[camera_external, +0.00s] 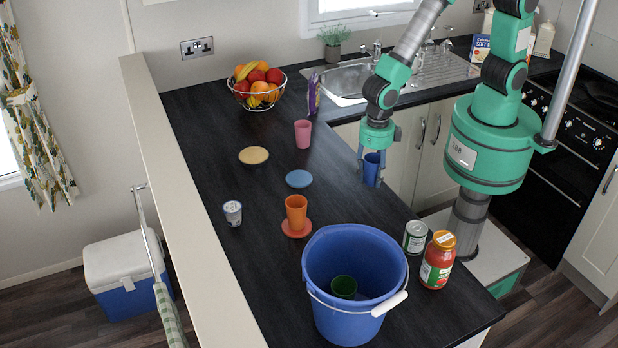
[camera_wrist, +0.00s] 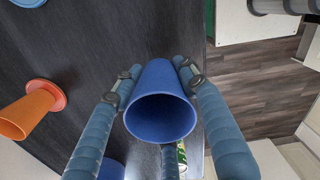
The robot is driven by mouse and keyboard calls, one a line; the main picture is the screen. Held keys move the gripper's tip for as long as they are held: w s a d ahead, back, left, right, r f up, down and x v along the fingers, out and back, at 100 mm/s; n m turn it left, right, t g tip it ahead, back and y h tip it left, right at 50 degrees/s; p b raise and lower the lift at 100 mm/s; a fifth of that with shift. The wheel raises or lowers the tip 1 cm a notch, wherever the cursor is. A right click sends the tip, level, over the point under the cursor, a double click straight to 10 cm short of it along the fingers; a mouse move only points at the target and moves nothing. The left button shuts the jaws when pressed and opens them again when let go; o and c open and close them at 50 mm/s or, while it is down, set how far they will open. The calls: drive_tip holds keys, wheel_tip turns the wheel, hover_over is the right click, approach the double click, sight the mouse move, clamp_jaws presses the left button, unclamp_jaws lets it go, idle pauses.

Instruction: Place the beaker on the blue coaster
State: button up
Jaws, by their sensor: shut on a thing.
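My gripper (camera_external: 370,180) is shut on a blue beaker (camera_external: 371,165), near the right edge of the dark worktop. Part of the blue coaster (camera_wrist: 29,2) shows at the top left of the wrist view.
An orange beaker (camera_external: 296,208) stands on a red coaster (camera_external: 296,233). A blue bucket (camera_external: 330,295) holding a green beaker (camera_external: 343,286), a can (camera_external: 415,238) and a jar (camera_external: 437,262) stand in front.

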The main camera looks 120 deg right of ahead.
drive_tip(key=d, duration=0.5)
drive_tip(key=d+m+p, duration=0.1)
drive_tip(key=d, duration=0.4)
drive_tip(key=w+d+m+p, duration=0.1)
drive_tip(key=d, duration=0.4)
drive_tip(key=shift+w+r, duration=0.1)
drive_tip(key=shift+r, duration=0.15)
drive_tip(key=shift+a, duration=0.1)
hover_over(299, 177)
drive_tip(key=shift+w+a+f+p, duration=0.1)
drive_tip(key=shift+f+p, duration=0.3)
drive_tip(key=shift+f, duration=0.35)
drive_tip(key=shift+f, duration=1.75)
drive_tip(key=shift+f, duration=0.15)
drive_tip(key=o, duration=1.1)
